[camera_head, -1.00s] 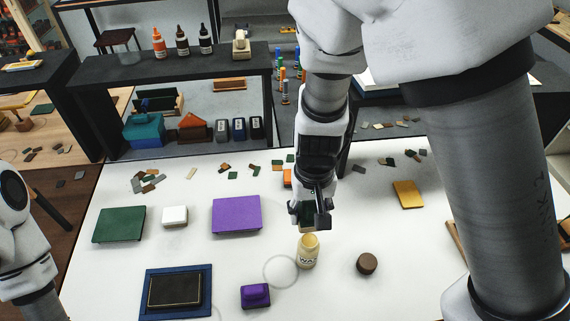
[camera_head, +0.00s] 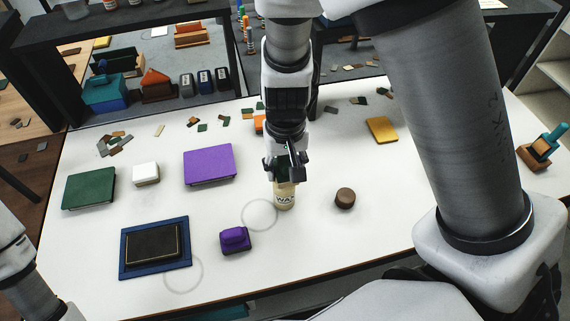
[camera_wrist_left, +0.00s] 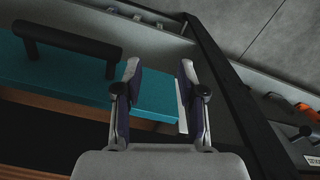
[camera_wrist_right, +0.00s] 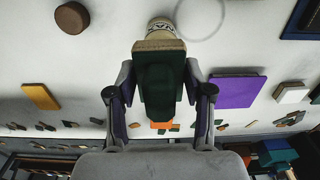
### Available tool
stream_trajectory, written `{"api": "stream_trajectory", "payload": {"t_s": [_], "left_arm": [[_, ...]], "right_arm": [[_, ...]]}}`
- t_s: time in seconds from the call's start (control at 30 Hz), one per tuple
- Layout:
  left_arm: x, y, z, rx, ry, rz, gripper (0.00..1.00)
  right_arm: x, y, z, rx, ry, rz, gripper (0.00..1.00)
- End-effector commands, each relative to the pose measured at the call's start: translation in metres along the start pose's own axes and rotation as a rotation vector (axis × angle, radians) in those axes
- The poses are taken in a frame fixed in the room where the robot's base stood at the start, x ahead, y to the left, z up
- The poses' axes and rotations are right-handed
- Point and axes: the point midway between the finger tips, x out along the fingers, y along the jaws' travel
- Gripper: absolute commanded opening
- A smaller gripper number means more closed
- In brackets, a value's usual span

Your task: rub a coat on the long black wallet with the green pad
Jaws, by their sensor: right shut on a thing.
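The long black wallet (camera_head: 152,245) lies flat on a blue mat (camera_head: 184,262) at the front left of the white table. My right gripper (camera_head: 284,160) is shut on the green pad, seen clearly in the right wrist view (camera_wrist_right: 160,88), with a tan underside layer. It holds the pad at the mouth of the cream wax jar (camera_head: 285,197); the jar also shows in the right wrist view (camera_wrist_right: 160,26). The jar's mouth is hidden, so I cannot tell whether the pad touches it. My left gripper (camera_wrist_left: 158,80) is open and empty, apart from the wallet.
A purple-handled pad (camera_head: 235,239) sits between mat and jar. A brown round lid (camera_head: 345,197) lies right of the jar. Purple (camera_head: 209,166), green (camera_head: 90,187) and yellow (camera_head: 381,130) pieces and a white block (camera_head: 146,173) lie farther back. A dark shelf stands behind.

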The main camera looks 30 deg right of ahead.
Motion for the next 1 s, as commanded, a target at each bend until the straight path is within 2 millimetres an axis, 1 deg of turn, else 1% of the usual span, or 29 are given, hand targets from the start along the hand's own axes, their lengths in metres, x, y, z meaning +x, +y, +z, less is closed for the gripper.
{"api": "stream_trajectory", "payload": {"t_s": [0.4,1.0], "left_arm": [[0.0004,0.0,-0.0004,0.0,0.001,0.0,0.4],[0.0072,0.0,-0.0003,0.0,0.001,0.0,0.4]], "right_arm": [[0.0004,0.0,0.0,0.0,0.0,0.0,0.23],[0.0078,0.0,0.0,0.0,0.0,0.0,0.23]]}}
